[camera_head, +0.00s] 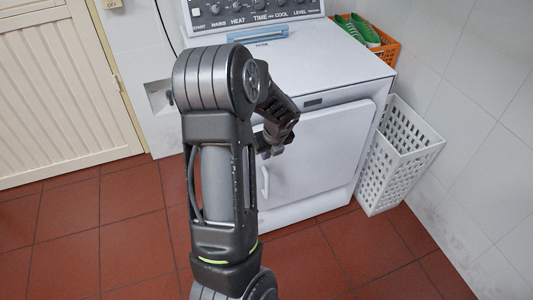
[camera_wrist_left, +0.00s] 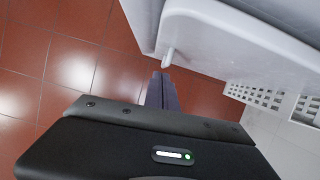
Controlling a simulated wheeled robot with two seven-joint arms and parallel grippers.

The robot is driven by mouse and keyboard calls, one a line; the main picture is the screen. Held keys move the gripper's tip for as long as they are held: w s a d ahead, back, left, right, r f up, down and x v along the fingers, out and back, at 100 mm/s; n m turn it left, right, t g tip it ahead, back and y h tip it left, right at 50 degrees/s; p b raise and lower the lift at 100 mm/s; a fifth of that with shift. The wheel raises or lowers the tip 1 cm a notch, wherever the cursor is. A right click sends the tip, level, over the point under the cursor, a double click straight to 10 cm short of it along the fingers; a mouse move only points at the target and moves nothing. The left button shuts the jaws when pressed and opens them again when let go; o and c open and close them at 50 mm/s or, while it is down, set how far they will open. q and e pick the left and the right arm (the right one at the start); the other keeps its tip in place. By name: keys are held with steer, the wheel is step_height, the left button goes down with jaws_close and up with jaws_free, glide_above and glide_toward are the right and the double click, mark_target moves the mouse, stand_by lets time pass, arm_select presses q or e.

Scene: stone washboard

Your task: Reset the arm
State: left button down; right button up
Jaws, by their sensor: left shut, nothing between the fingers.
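My left arm rises through the middle of the head view and bends over at the top. My left gripper (camera_head: 266,153) points down in front of the white dryer (camera_head: 330,75). In the left wrist view its fingers (camera_wrist_left: 161,88) are together with nothing between them. The dryer's front door (camera_head: 318,150) stands to the right of the gripper, and its pale handle (camera_head: 265,181) is just below. In the wrist view the handle (camera_wrist_left: 168,58) appears just beyond the fingertips; I cannot tell whether they touch. My right gripper is out of view.
A white perforated basket (camera_head: 398,158) stands on the floor right of the dryer. An orange crate (camera_head: 385,50) with green shoes (camera_head: 358,30) is behind it. A blue object (camera_head: 260,35) lies on the dryer top. Red tiled floor (camera_head: 110,225) is clear at left.

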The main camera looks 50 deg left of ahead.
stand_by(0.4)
arm_select(q)
steer(key=w+d+f+n+t+h, duration=0.25)
steer(key=d+f+n, duration=0.35)
steer(key=d+n, duration=0.45)
steer(key=w+d+f+n+t+h, duration=0.1)
steer(key=w+d+f+n+h, duration=0.45)
steer(key=d, duration=0.75)
steer(key=s+d+f+n+g, duration=0.2)
steer(key=s+d+f+n, duration=0.1)
steer(key=s+d, duration=0.6)
steer(key=s+d+f+n+g, duration=0.1)
steer(key=s+d+f+n, duration=0.2)
steer(key=s+d, duration=0.7)
steer(key=d+f, duration=0.2)
steer(key=d, duration=0.3)
steer(key=shift+d+f+g, duration=0.2)
steer(key=shift+d+g, duration=0.15)
